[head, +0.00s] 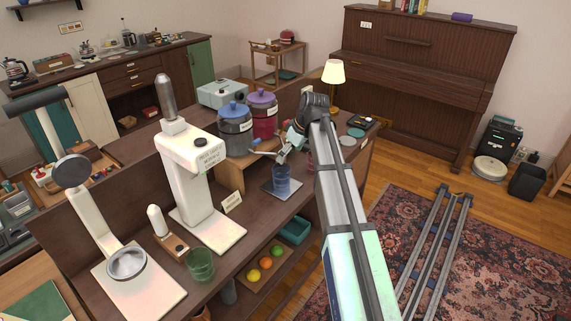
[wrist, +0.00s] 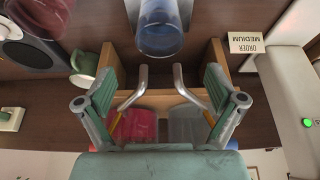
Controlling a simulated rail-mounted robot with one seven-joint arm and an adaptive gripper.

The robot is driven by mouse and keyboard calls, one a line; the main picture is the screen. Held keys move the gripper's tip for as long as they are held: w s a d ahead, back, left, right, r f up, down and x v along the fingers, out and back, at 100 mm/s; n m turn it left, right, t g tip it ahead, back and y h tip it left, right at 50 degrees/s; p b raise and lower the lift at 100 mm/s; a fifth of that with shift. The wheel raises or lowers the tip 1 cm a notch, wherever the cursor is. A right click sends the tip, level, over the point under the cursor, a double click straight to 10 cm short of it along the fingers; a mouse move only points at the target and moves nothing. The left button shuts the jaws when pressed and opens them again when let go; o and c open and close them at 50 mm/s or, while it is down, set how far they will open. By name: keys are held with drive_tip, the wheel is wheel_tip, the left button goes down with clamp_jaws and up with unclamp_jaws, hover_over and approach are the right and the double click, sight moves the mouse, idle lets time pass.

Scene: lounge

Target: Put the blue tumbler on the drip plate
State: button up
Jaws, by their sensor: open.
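The blue tumbler (head: 282,180) stands upright on the small grey square drip plate (head: 267,186), in front of the canister shelf. In the wrist view the blue tumbler (wrist: 160,32) shows at top centre, with part of the drip plate (wrist: 186,10) behind it. My gripper (head: 290,145) is above and behind the tumbler in the head view. In the wrist view my gripper (wrist: 160,88) has its two green-padded fingers spread wide. Nothing is between the pads, and the tumbler lies beyond them, apart from them.
Blue (head: 235,130) and red (head: 263,110) canisters stand on a wooden riser; two bent metal spouts (wrist: 143,78) show between my fingers. An order card (head: 232,203), white machine (head: 190,170) and green glass (head: 201,264) are left. A green mug (wrist: 84,66) is nearby.

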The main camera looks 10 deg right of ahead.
drive_tip(key=shift+v, duration=1.35)
